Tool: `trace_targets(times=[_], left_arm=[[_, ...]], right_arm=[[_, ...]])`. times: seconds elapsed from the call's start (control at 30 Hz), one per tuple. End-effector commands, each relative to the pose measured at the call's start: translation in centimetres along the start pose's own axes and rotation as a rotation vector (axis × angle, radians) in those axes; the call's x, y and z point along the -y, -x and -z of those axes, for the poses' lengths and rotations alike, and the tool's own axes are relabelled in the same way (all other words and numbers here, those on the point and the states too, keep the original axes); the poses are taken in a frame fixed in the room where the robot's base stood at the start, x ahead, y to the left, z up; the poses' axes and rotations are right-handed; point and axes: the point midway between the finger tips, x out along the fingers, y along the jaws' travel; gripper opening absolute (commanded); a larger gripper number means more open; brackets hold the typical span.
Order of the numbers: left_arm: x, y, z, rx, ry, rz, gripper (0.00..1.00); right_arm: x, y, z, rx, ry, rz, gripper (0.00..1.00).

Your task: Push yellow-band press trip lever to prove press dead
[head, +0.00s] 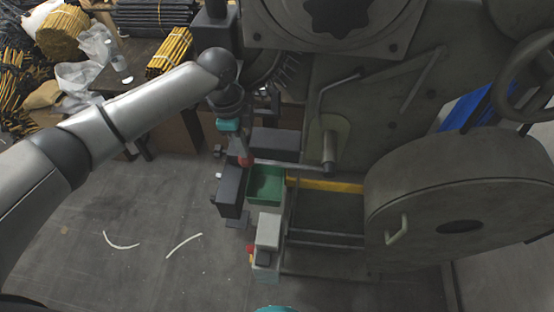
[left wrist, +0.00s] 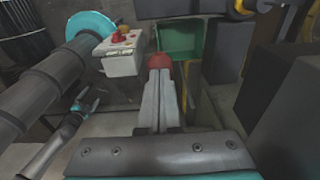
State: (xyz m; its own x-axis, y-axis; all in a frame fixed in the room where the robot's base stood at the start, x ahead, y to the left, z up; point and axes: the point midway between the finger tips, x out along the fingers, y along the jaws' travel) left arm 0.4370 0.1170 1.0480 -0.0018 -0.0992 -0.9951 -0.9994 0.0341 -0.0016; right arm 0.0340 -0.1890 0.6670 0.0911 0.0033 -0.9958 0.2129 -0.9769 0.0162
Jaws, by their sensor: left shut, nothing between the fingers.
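The yellow-band press (head: 325,185) stands right of centre in the head view, with a yellow strip across its front. A red knob (head: 246,160), which looks like the trip lever's end, is at the tips of my left gripper (head: 243,155). In the left wrist view the same red knob (left wrist: 161,67) sits just past the closed fingertips (left wrist: 158,76). They look to be touching or nearly so; the lever's shaft is hidden. My left gripper is shut and empty. A teal part of what looks like my right arm (left wrist: 85,105) shows in the left wrist view; its fingers are unclear.
A green bin (head: 266,183) is right beside the knob. A grey control box (head: 268,232) with a red button stands in front of it. A large round guard (head: 460,195) fills the right. A table with bundled rods (head: 168,52) stands behind. Floor at left is open.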

Motion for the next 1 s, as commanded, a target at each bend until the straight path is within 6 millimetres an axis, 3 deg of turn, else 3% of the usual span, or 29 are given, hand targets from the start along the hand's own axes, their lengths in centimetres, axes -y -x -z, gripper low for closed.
trace_targets(times=[0.2,0.53,1.0], left_arm=[[-0.1,-1.4,-0.3,0.001,0.000,-0.003,0.00],[-0.1,-1.5,-0.4,0.001,0.000,-0.003,0.00],[-0.1,-3.2,-0.8,0.002,0.000,-0.003,0.00]], right_arm=[[0.0,-0.5,0.0,0.000,0.000,0.000,1.00],[0.0,-0.4,0.0,0.000,0.000,0.000,1.00],[0.1,-1.0,-0.1,-0.001,0.000,0.001,1.00]])
